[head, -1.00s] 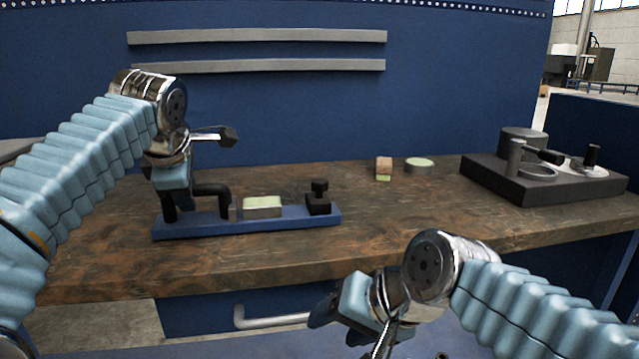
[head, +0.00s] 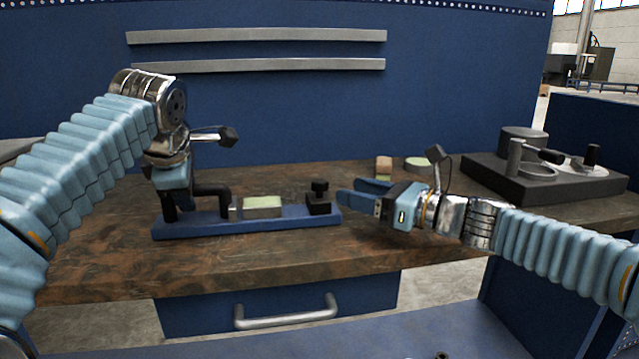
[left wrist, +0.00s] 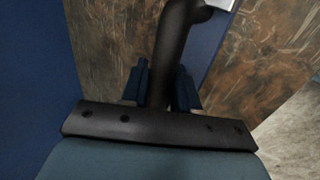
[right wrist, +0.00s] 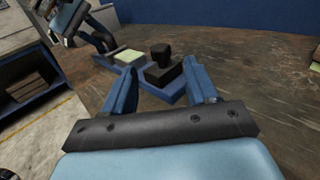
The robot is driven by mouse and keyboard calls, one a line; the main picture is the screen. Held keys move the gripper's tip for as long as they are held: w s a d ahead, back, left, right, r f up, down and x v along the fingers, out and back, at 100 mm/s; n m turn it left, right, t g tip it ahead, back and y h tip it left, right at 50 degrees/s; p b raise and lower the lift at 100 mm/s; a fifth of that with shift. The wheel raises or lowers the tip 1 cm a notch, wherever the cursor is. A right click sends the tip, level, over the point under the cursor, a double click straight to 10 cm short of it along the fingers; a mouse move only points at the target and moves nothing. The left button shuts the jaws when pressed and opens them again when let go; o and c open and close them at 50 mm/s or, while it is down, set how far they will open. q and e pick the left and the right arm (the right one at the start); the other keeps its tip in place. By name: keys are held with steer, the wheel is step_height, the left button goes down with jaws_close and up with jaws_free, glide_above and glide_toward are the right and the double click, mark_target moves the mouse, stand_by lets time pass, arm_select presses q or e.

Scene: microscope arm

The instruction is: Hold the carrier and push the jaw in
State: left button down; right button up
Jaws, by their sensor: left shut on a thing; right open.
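The carrier is a long blue bar (head: 285,224) lying on the wooden bench at the left. A black bent handle (head: 212,190) rises from its left end. A pale green-topped block (head: 262,203) sits on its middle. The jaw, a black block with a knob (head: 319,198), stands at its right end and also shows in the right wrist view (right wrist: 162,68). My left gripper (head: 170,205) is shut on the black handle, which shows between the fingers in the left wrist view (left wrist: 175,60). My right gripper (head: 350,200) is open and empty, just right of the jaw, its fingers pointing left.
A brown-and-green block (head: 384,168) and a round pale-topped disc (head: 418,163) stand behind my right gripper. A dark fixture plate (head: 535,185) with cylinders is at the right. The wooden bench (head: 110,260) is bare along its front edge.

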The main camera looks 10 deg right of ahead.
mark_target(327, 185)
steer(key=x, duration=0.8)
steer(key=shift+w+a, duration=0.15)
steer(key=shift+a, duration=0.1)
jaws_close()
